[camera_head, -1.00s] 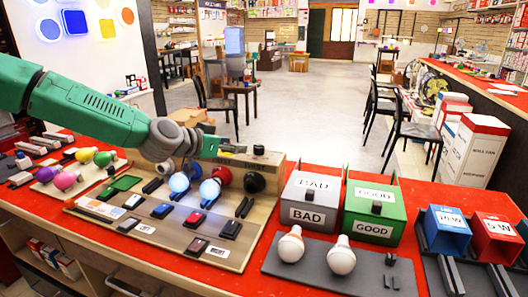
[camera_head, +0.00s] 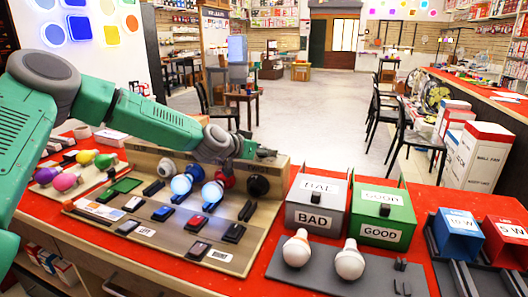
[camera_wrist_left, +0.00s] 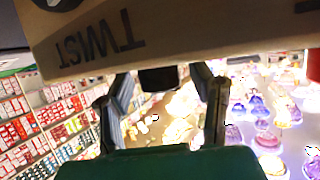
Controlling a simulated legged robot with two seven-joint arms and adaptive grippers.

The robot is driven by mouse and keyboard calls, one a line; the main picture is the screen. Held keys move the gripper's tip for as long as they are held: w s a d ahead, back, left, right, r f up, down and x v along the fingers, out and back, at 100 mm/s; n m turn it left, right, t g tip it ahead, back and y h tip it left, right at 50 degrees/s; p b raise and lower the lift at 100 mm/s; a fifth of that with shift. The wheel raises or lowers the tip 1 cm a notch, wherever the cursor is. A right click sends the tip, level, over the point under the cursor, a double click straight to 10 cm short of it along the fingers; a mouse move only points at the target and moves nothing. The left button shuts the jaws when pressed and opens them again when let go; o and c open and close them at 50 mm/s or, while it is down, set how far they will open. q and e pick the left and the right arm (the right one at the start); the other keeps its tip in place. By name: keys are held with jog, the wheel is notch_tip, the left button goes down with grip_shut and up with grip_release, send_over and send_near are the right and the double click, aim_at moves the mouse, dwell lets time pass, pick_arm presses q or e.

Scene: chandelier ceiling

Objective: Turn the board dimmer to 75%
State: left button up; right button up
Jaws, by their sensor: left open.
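The board (camera_head: 180,240) is a beige test panel with a raised back box, switches and lit bulbs, standing on the red counter. In the left wrist view a dark knob (camera_wrist_left: 158,77) sits at the edge of a beige panel marked TWIST (camera_wrist_left: 100,40). My left gripper (camera_head: 264,153) is at the top right of the board's back box and hides the knob in the head view. In the left wrist view its open fingers (camera_wrist_left: 162,86) stand on either side of the knob. Contact with it cannot be told. My right gripper is not in view.
A grey BAD box (camera_head: 316,219) and a green GOOD box (camera_head: 379,236) stand right of the board. Blue (camera_head: 459,240) and red watt-marked boxes stand farther right. Coloured bulbs (camera_head: 64,182) lie at left.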

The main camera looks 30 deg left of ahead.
pick_arm(q)
jog(key=shift+a+f, duration=0.15)
jog(key=shift+a, duration=0.2)
jog(key=shift+c, duration=0.4)
jog(key=c, duration=0.7)
jog(key=shift+d, duration=0.15)
grip_shut()
jog(key=shift+d, duration=0.25)
jog(key=shift+a+r+n+y+p, duration=0.1)
jog(key=shift+r+n+y+p, duration=0.2)
jog(key=shift+p, duration=0.4)
jog(key=n+y+p, duration=0.4)
jog(key=y+p, duration=0.1)
jog(key=p, duration=0.1)
jog(key=shift+w+r, duration=0.1)
jog(key=shift+r, duration=0.05)
jog(key=shift+a+n+g+y+p, duration=0.1)
jog(key=shift+n+g+y+p, duration=0.9)
jog(key=shift+n+y+p, duration=0.9)
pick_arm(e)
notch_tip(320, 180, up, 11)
pick_arm(q)
jog(key=shift+n+y, duration=0.3)
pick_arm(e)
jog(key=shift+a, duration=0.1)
